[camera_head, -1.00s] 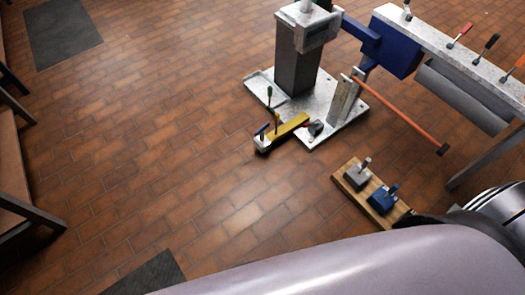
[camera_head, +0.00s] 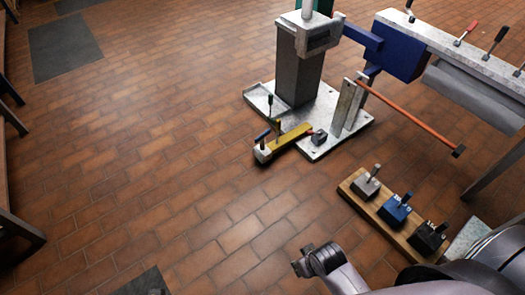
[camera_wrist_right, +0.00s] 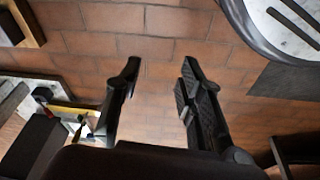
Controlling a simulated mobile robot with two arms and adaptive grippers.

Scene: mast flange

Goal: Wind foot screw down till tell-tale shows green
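A grey mast (camera_head: 298,80) stands on a pale base plate (camera_head: 322,145) on the tiled floor. A yellow bar (camera_head: 288,138) lies at the plate's front edge, with a pale end block (camera_head: 262,153) and small upright handles. I cannot tell which part is the foot screw, and no tell-tale colour is readable. My right gripper (camera_head: 303,263) is low at the bottom centre, apart from these. In the wrist view its fingers (camera_wrist_right: 160,85) are open over bare floor, with the yellow bar (camera_wrist_right: 75,110) at left.
A wooden board (camera_head: 362,206) right of my right gripper carries a grey, a blue and a black block, each with a lever. An orange rod (camera_head: 410,118) slants out from the plate's bracket. A bench (camera_head: 460,50) with tools stands at upper right. Left floor is mostly clear.

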